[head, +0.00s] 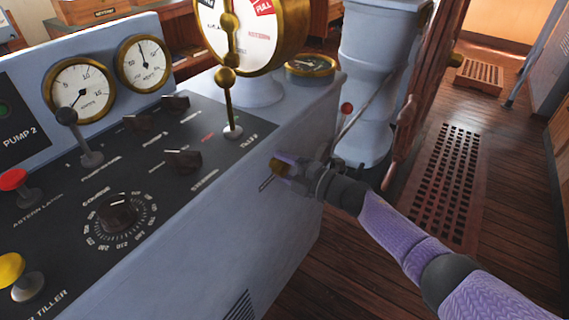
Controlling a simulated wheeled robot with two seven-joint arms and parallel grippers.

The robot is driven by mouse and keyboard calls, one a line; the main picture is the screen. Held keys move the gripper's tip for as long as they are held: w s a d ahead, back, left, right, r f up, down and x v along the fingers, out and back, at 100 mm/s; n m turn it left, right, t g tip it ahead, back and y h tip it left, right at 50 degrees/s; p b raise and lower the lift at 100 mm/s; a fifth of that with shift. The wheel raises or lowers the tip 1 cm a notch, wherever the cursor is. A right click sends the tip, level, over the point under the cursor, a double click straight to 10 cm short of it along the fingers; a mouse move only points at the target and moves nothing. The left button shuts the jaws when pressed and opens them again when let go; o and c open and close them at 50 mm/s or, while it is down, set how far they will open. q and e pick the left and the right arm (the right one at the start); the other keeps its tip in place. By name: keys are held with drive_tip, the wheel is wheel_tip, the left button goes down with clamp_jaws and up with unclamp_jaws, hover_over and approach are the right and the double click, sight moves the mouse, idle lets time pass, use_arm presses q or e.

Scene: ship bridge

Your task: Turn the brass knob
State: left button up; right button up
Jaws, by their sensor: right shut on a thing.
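A small brass knob (276,165) sits on the grey-blue right side face of the control console (235,215). My right gripper (279,171) reaches in from the right and is shut on the brass knob, its fingers partly covering it. A short thin metal piece (265,184) shows just to the left below the fingers; I cannot tell whether it belongs to the knob or the gripper. My left gripper is not in view.
Floor grating (446,185) lies right.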

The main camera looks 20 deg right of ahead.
drive_tip(key=m, duration=0.4)
drive_tip(key=shift+p, duration=0.35)
drive_tip(key=shift+m, duration=0.6)
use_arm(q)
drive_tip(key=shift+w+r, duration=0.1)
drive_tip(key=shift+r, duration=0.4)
use_arm(e)
drive_tip(key=shift+f+m, duration=0.1)
drive_tip(key=shift+m, duration=0.3)
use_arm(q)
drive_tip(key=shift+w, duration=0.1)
use_arm(e)
drive_tip(key=o, duration=0.9)
drive_tip(key=shift+c, duration=0.2)
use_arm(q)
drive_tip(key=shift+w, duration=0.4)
use_arm(e)
drive_tip(key=o, duration=0.4)
